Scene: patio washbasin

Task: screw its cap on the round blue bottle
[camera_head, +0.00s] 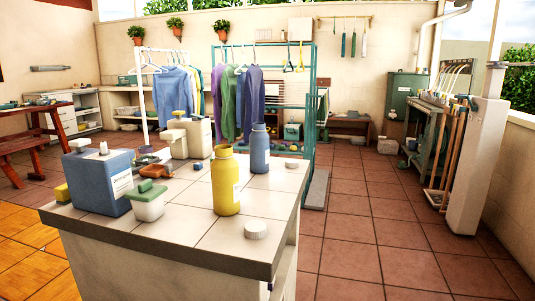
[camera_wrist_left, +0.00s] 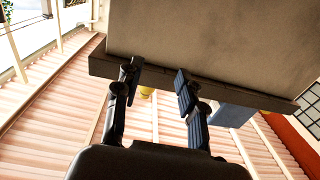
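The round blue bottle (camera_head: 260,150) stands upright toward the back right of the tiled counter (camera_head: 185,240), with its neck bare. A white round cap (camera_head: 256,229) lies near the front edge. A small pale cap-like piece (camera_head: 291,163) lies right of the blue bottle, and a small blue one (camera_head: 197,166) lies left of it. I cannot tell which belongs to the blue bottle. My left gripper (camera_wrist_left: 155,82) shows only in the left wrist view, fingers apart and empty, below the counter edge. My right gripper is in neither view.
A yellow bottle (camera_head: 226,182) stands in front of the blue bottle. A square blue canister (camera_head: 100,180), a white tub with green lid (camera_head: 148,202) and a cream container (camera_head: 178,140) crowd the left. The front right of the counter is mostly clear.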

